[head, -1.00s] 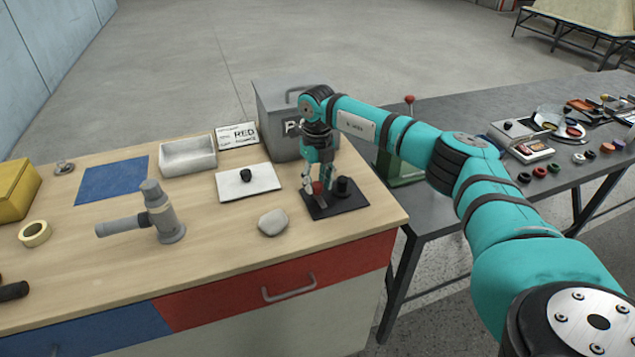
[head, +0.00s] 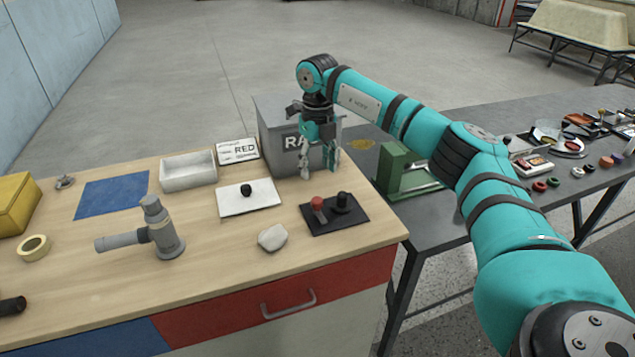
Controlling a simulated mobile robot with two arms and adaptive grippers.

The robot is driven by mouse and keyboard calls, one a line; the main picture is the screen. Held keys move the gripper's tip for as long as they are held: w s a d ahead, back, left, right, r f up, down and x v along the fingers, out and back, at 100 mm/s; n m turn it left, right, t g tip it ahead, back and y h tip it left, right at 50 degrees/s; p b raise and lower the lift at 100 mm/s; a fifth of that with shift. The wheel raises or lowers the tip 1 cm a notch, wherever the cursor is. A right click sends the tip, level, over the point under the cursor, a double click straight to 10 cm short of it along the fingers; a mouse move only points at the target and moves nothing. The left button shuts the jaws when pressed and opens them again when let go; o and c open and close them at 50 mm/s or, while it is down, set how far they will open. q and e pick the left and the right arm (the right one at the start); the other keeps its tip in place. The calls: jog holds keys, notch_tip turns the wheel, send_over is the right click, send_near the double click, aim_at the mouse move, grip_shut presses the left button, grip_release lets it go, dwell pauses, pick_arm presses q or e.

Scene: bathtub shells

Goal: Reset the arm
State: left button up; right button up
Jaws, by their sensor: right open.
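My right arm comes in from the right in the head view. Its gripper (head: 320,172) is open and empty, in the air in front of the grey box (head: 275,130) at the bench's back right corner. Below and in front of it lies a black plate (head: 330,222) with a red-topped piece (head: 318,208) and a black knob (head: 343,201) standing on it. The fingers are apart from both. My left gripper does not show.
The wooden bench (head: 110,270) holds a grey pipe fitting (head: 160,228), a white tray (head: 188,169), a white plate (head: 262,200) with a black knob, a pale stone (head: 272,237) and a tape roll (head: 34,247). A green stand (head: 393,166) is on the grey table (head: 470,118).

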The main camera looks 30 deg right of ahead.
jog(key=shift+r, duration=0.95)
